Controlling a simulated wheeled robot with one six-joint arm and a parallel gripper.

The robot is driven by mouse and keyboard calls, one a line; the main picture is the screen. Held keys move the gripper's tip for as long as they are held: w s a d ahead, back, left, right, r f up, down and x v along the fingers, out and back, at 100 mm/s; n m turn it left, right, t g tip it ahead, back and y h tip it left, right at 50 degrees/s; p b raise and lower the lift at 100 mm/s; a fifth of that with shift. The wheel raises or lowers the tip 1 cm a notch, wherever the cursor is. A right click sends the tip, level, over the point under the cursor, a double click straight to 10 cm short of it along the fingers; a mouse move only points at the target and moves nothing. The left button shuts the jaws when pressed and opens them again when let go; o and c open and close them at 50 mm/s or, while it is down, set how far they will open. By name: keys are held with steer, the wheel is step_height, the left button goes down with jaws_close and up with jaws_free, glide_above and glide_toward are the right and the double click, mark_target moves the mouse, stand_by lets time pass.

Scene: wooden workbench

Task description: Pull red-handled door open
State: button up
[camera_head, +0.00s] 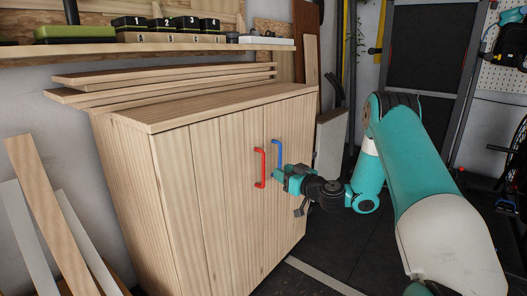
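A wooden cabinet (190,205) stands on the floor at centre left, and its doors look shut. The upright red handle (260,168) is on its front, left of a blue handle (278,153). The door panel to the left of the red handle (222,190) is plain wood. My gripper (280,176) is just right of the red handle and just below the blue handle, close to the cabinet front. Its fingers are small in the picture, and I cannot tell whether they are open or shut. I cannot tell whether the gripper touches either handle.
Loose planks (165,78) lie on the cabinet top, under a shelf with numbered boxes (165,24). Boards (48,205) lean at the left. A panel (330,140) stands right of the cabinet. Dark floor (335,250) is open in front of the cabinet.

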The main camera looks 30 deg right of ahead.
mark_target(264, 163)
steer(key=w, duration=0.3)
steer(key=w+a, duration=0.1)
steer(key=w, duration=0.6)
steer(key=shift+a, duration=0.3)
steer(key=shift+c, duration=0.3)
jaws_close()
